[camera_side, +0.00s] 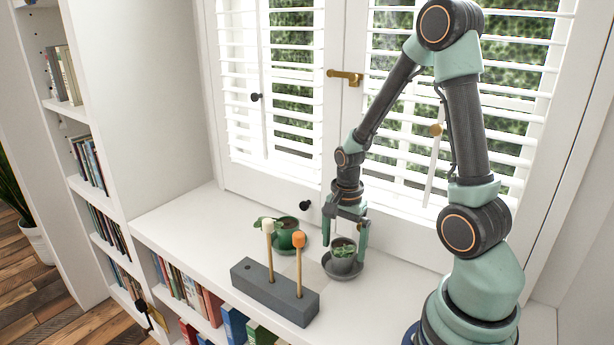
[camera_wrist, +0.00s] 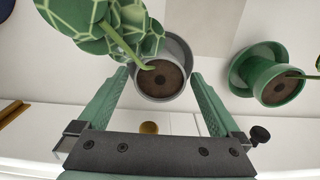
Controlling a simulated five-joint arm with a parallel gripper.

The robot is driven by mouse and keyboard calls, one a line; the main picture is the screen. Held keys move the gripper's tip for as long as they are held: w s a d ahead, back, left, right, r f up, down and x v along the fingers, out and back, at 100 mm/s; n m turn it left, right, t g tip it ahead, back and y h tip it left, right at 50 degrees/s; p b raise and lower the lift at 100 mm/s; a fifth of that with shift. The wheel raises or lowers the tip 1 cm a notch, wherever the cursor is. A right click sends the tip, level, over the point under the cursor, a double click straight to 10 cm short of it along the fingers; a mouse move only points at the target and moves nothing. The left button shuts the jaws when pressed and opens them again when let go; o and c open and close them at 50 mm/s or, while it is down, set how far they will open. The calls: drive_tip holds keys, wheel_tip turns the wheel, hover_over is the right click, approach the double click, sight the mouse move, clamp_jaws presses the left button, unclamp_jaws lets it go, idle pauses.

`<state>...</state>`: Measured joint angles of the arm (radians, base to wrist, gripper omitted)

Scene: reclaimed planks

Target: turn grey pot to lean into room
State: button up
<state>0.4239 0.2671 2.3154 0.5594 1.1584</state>
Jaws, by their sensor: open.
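The grey pot (camera_side: 342,265) stands upright on a grey saucer (camera_side: 352,276) on the white sill below the window. Its green plant (camera_side: 343,248) rises from dark soil. In the wrist view, the plant's patterned leaves (camera_wrist: 105,28) spread to the upper left of the grey pot (camera_wrist: 166,93), away from the window side at the bottom. My gripper (camera_side: 345,247) points down over the pot with one finger on either side. In the wrist view my gripper (camera_wrist: 160,76) is open, the pot's rim between its fingertips. I cannot tell whether either finger touches it.
A green pot (camera_side: 284,238) on a green saucer stands left of the grey pot. A dark grey block (camera_side: 272,291) with two upright sticks, one cream-tipped and one orange-tipped, stands near the front edge. Shuttered windows (camera_side: 294,90) rise behind. Bookshelves lie below and left.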

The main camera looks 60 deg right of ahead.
wheel_tip(320, 180, up, 11)
drive_tip(key=a+r+n+t, duration=0.5)
drive_tip(key=a+r+n, duration=0.4)
drive_tip(key=n, duration=0.9)
drive_tip(key=a, duration=0.3)
drive_tip(key=shift+a+t, duration=0.3)
drive_tip(key=shift+a, duration=0.1)
drive_tip(key=shift+r, duration=0.1)
